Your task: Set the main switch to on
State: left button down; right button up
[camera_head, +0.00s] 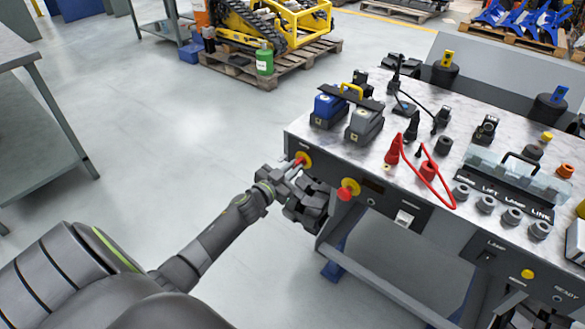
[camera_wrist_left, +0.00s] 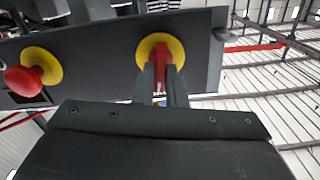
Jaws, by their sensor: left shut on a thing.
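The main switch (camera_head: 304,159) is a red handle on a round yellow plate, at the left end of the console's front panel. It also shows in the left wrist view (camera_wrist_left: 160,48), where the red handle points down the picture from the plate's middle. My left gripper (camera_head: 291,172) is at the switch, its fingers shut on the red handle, one on each side. In the left wrist view the fingertips (camera_wrist_left: 163,78) cover the handle's sides and lower part. My right gripper is in neither view.
A red mushroom button (camera_head: 346,190) on a yellow plate sits just right of the switch. The console top (camera_head: 395,165) carries battery-like blocks (camera_head: 364,122), red cables and several sockets. A grey bench (camera_head: 40,120) stands at the left. The floor between is clear.

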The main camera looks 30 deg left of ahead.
pick_arm(q)
jog(key=m, duration=0.5)
jog(key=m+b, duration=0.1)
jog(key=m, duration=0.9)
jog(key=shift+d+f+m, duration=0.15)
jog(key=shift+f+m, duration=0.15)
jog(key=shift+m, duration=0.1)
jog(key=c, duration=1.5)
grip_release()
